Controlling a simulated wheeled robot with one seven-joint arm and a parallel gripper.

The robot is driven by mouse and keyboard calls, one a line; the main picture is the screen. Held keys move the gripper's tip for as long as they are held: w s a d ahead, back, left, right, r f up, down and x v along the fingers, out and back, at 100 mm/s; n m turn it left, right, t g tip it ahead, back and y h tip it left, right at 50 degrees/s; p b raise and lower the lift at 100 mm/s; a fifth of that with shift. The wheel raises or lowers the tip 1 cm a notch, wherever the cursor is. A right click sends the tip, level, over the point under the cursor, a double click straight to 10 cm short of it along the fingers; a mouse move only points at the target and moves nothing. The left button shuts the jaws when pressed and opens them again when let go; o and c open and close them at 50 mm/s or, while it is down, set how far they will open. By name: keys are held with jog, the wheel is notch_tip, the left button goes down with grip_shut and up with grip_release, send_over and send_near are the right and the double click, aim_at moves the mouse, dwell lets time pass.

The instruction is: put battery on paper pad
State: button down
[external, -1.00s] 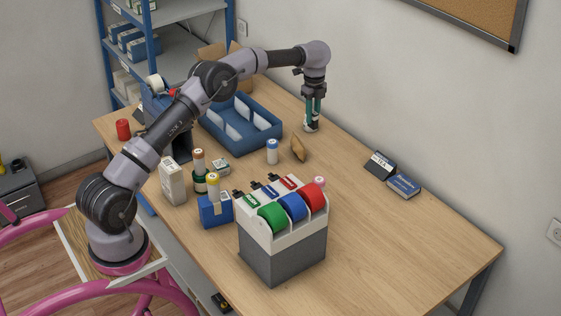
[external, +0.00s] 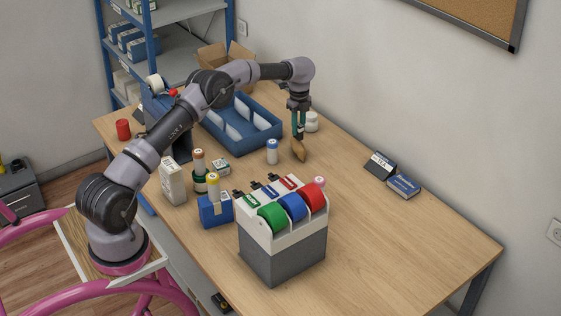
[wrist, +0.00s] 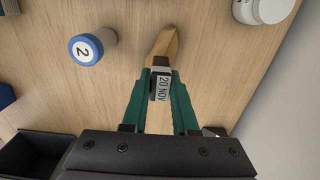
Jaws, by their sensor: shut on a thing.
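My gripper (external: 298,137) is shut on a small light piece marked "20 NOV" (wrist: 162,86), held between its green fingers in the wrist view. A tan, pointed, wood-like piece (wrist: 165,44) lies just beyond it; it also shows under the fingers in the external view (external: 299,151). I cannot tell whether the two are one thing. No battery can be told for sure. No paper pad can be told for sure either; a black and white item (external: 380,163) and a blue flat item (external: 403,187) lie at the right by the wall.
A white-and-blue cylinder marked 2 (wrist: 86,49) stands left of my gripper, and a white jar (external: 311,121) behind it. A blue tray (external: 262,148) is at the back. A dispenser with coloured rolls (external: 284,249) stands in front. The right side of the counter is mostly clear.

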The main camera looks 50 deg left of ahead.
jog(key=shift+f, duration=0.25)
jog(key=c, duration=0.7)
grip_release()
